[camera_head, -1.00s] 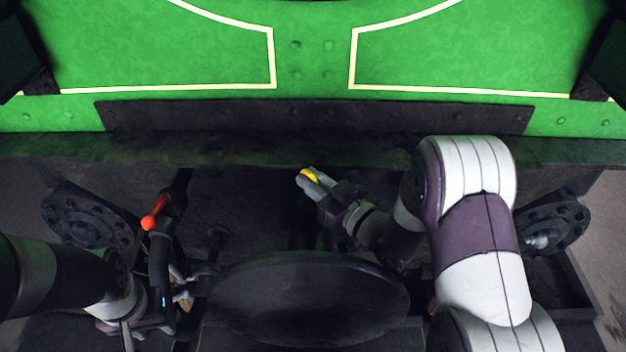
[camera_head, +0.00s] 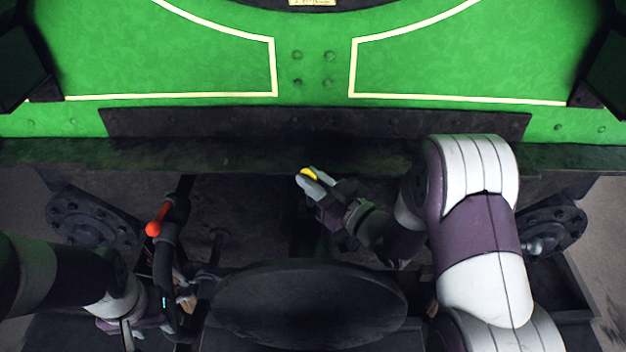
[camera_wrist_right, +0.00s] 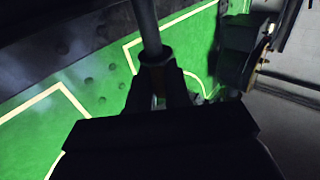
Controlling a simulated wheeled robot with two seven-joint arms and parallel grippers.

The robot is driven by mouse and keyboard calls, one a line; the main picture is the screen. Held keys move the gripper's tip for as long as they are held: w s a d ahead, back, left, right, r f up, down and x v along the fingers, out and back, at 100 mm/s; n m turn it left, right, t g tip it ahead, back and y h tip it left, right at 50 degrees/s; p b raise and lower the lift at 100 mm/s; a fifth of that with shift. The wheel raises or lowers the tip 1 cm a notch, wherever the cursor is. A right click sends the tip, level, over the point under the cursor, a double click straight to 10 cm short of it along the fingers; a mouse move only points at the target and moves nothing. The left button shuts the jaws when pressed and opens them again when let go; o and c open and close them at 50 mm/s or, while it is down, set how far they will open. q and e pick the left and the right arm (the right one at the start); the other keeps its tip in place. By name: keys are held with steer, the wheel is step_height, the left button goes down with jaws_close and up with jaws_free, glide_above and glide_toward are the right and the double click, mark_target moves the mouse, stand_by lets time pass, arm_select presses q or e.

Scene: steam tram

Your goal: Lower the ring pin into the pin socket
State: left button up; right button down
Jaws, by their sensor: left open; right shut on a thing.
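The ring pin shows in the head view as a small yellow part (camera_head: 308,174) between the fingertips of my right gripper (camera_head: 312,181). The gripper is shut on it, just below the dark buffer beam. In the right wrist view, a grey rod (camera_wrist_right: 146,28), seemingly the pin's shaft, runs from the fingers (camera_wrist_right: 158,80) to the top edge. I cannot make out the pin socket in the dark area around and under the gripper, nor whether the pin touches it. My left gripper (camera_head: 184,292) is open at the lower left, partly hidden behind a dark hose.
The dark hose with a red handle (camera_head: 158,218) hangs at the left. The dark beam (camera_head: 250,155) and green panel (camera_head: 180,60) close off the back.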

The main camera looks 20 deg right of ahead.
steer(key=c, duration=1)
jaws_free()
